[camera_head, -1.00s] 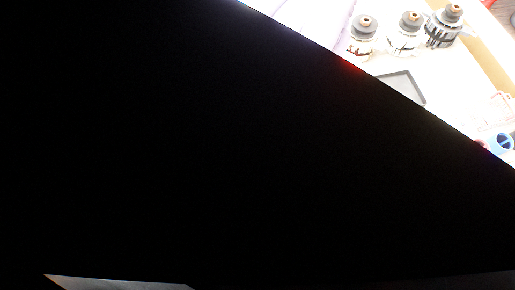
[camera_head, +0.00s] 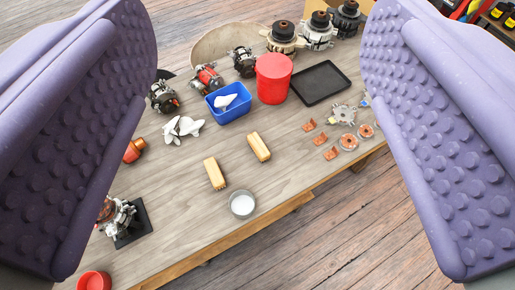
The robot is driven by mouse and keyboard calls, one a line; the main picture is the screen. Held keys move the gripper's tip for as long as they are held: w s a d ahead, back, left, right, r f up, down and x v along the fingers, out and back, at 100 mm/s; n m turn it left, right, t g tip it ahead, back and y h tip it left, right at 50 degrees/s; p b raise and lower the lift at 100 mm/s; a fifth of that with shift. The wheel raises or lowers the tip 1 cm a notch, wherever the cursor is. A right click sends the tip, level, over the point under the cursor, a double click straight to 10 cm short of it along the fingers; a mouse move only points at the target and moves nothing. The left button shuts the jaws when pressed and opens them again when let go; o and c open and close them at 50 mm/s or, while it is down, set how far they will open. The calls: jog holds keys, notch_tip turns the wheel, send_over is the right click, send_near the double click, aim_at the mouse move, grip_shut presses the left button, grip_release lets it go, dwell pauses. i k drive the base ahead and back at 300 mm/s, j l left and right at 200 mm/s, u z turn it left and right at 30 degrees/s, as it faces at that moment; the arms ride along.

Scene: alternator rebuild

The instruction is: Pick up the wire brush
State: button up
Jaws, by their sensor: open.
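Two small light-wood blocks lie side by side on the middle of the wooden table, and they look like brush backs. One wooden block (camera_head: 214,173) is left and nearer, the other wooden block (camera_head: 258,147) right and farther. Any bristles are too small to make out, so I cannot tell which is the wire brush. My gripper (camera_head: 258,20) is open and empty, its two purple studded fingers at the left and right of the view. It is well above the table, with both blocks seen between the fingers.
The table (camera_head: 290,185) has a front edge at lower right. Near the blocks are a glass dish (camera_head: 242,204), a blue bin (camera_head: 228,103), a red tub (camera_head: 273,78), white rags (camera_head: 181,129) and small copper parts (camera_head: 348,141). Alternators (camera_head: 284,38) line the back; a black tray (camera_head: 320,82) is right.

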aim_at(262, 152)
jog(key=i+l+u, duration=0.65)
jog(key=i+l, duration=0.25)
jog(key=i+l+u, duration=0.35)
jog(key=l, duration=0.4)
